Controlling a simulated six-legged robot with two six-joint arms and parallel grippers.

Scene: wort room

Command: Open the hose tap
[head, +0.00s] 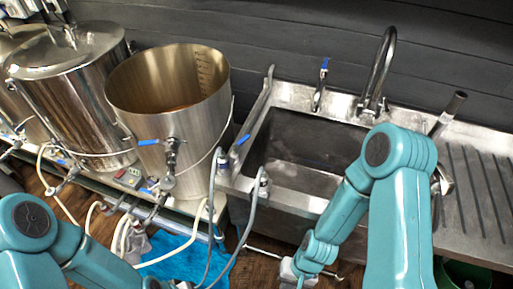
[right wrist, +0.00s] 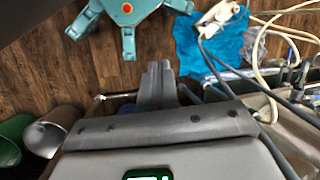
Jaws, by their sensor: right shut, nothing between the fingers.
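A small tap with a blue lever (head: 323,68) stands at the back left of the sink, left of the tall curved faucet; it looks like the hose tap, but I cannot be sure. My right arm reaches across the sink front and bends down. My right gripper is low in front of the sink, its wrist partly at the bottom of the head view; in the right wrist view the gripper (right wrist: 157,85) is shut and empty, pointing over the floor. It is well apart from the tap. My left gripper (right wrist: 218,18) appears pale near the blue cloth; its jaws are unclear.
The steel sink (head: 285,183) has a drainboard (head: 478,200) at right. A steel kettle (head: 178,110) with blue-levered valves stands left. Grey hoses (head: 212,215) hang by the sink's left edge. A blue cloth (head: 195,262) lies on the floor. A green bucket (right wrist: 12,140) stands at wrist-view left.

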